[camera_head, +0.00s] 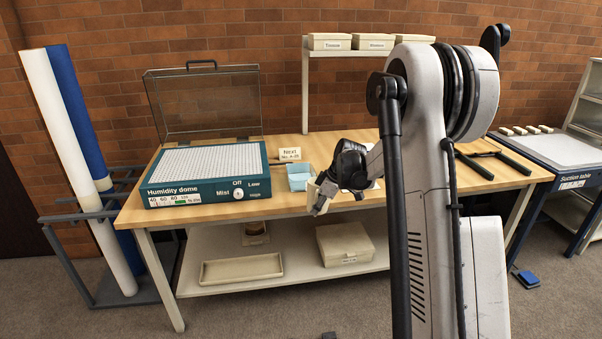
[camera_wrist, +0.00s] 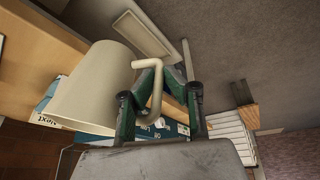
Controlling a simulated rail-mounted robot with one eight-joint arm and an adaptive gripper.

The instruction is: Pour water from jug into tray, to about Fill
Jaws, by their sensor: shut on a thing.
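My gripper (camera_head: 345,170) is over the front edge of the workbench. In the wrist view my gripper (camera_wrist: 158,72) has its green fingers shut around the handle of a cream jug (camera_wrist: 88,88). The jug (camera_head: 319,194) is partly hidden by my gripper in the head view. It looks tilted there, and its water cannot be seen. A shallow cream tray (camera_head: 242,270) lies on the shelf under the bench, and it also shows in the wrist view (camera_wrist: 143,33). No Fill mark is readable on it, and I see no water in it.
The humidity dome (camera_head: 205,175) stands on the bench at left with its clear lid up. Light blue pieces (camera_head: 299,172) and a "Next" card (camera_head: 290,154) are beside it. A cream box (camera_head: 345,243) sits on the lower shelf. Rolls (camera_head: 75,150) stand at far left.

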